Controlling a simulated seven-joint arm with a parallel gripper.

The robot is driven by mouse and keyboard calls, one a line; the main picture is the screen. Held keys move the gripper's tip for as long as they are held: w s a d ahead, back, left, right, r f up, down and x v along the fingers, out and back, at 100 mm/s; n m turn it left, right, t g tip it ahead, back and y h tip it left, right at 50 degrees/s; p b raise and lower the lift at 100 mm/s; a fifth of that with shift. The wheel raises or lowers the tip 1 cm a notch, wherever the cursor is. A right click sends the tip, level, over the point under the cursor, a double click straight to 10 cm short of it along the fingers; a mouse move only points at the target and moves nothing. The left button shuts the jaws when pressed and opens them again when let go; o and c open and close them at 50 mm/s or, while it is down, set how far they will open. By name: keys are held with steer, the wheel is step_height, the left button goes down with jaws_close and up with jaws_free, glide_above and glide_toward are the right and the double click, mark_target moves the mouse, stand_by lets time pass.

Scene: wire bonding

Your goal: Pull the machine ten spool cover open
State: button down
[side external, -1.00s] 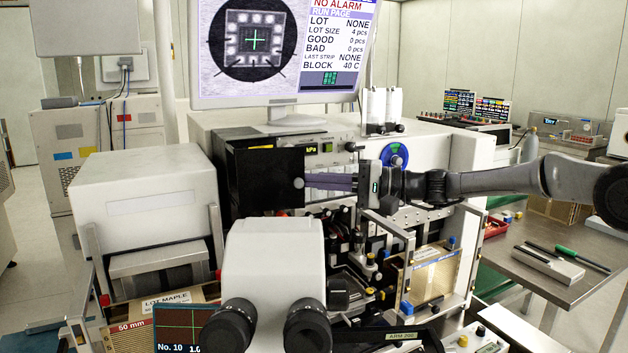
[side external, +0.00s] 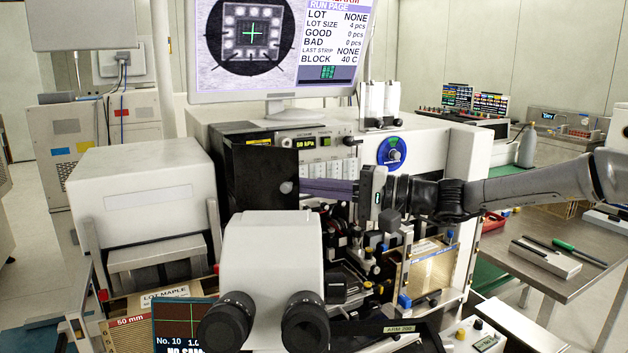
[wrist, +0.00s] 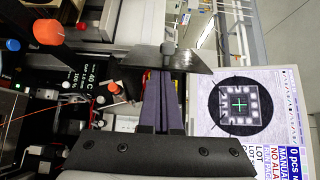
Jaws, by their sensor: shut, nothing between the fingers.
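The spool cover is a black panel (side external: 262,178) on the machine's left part in the side view, with a round grey knob (side external: 286,187) near its right edge. It stands at an angle out from the machine front. In the wrist view the cover (wrist: 190,60) is seen nearly edge-on, with its knob (wrist: 168,50) on it. My gripper (side external: 303,187) reaches in from the right, its long purple fingers shut together and empty. In the wrist view the fingertips (wrist: 164,76) end at the cover's near edge; whether they touch it I cannot tell.
The monitor (side external: 280,45) stands above the machine. The white microscope head (side external: 270,265) is in front, below the cover. A blue round dial (side external: 391,152) sits right of the pressure display (side external: 306,143). Small fixtures crowd the area under my fingers.

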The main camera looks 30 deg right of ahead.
steer(key=shift+s+a, duration=0.8)
steer(key=shift+a, duration=0.7)
steer(key=shift+s+a, duration=0.8)
steer(key=shift+a, duration=0.65)
steer(key=shift+s+a, duration=0.8)
steer(key=shift+a, duration=0.7)
